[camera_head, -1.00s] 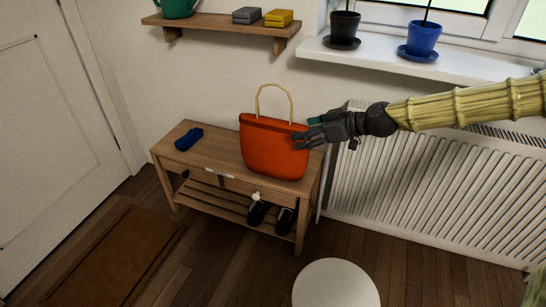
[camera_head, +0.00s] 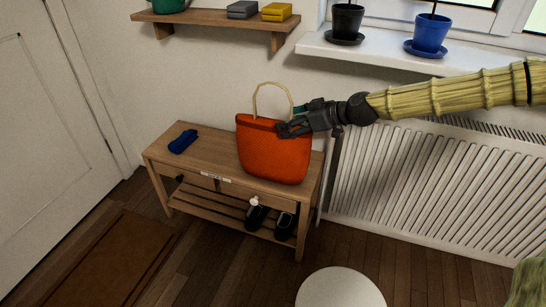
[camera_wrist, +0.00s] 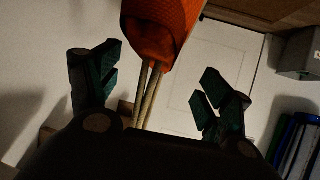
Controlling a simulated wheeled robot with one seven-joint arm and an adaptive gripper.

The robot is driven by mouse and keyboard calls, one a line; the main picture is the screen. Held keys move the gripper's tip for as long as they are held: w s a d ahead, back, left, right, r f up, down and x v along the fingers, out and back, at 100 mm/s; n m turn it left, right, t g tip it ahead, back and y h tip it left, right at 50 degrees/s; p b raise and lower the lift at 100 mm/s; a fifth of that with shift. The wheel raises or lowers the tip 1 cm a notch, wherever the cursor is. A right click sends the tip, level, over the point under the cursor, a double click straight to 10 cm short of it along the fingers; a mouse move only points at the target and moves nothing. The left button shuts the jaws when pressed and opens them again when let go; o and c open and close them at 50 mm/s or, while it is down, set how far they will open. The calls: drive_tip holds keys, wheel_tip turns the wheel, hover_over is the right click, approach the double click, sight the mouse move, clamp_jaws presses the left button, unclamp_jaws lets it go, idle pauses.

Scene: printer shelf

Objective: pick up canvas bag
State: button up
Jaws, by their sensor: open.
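The orange canvas bag (camera_head: 268,155) stands upright on the right part of the wooden bench (camera_head: 208,172). Its cream looped handle (camera_head: 257,95) rises above it. My gripper (camera_head: 287,130) is open at the bag's upper right edge, coming from the right, and overlaps the bag in the head view. In the wrist view the bag (camera_wrist: 160,28) is at the top, and the handle straps run down between the two open fingers (camera_wrist: 160,85). I cannot tell whether a finger touches the bag.
A dark blue item (camera_head: 184,141) lies on the bench's left part, with dark shoes (camera_head: 257,217) below. A radiator (camera_head: 425,185) and windowsill (camera_head: 400,58) are at right. A wall shelf (camera_head: 215,25) hangs above. A white round stool (camera_head: 340,288) stands in front.

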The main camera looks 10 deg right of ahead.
sight(273, 134)
drive_tip(key=shift+b+x, duration=1)
drive_tip(key=shift+x, duration=1.4)
drive_tip(key=shift+w+f, duration=0.1)
drive_tip(key=shift+w, duration=0.3)
clamp_jaws()
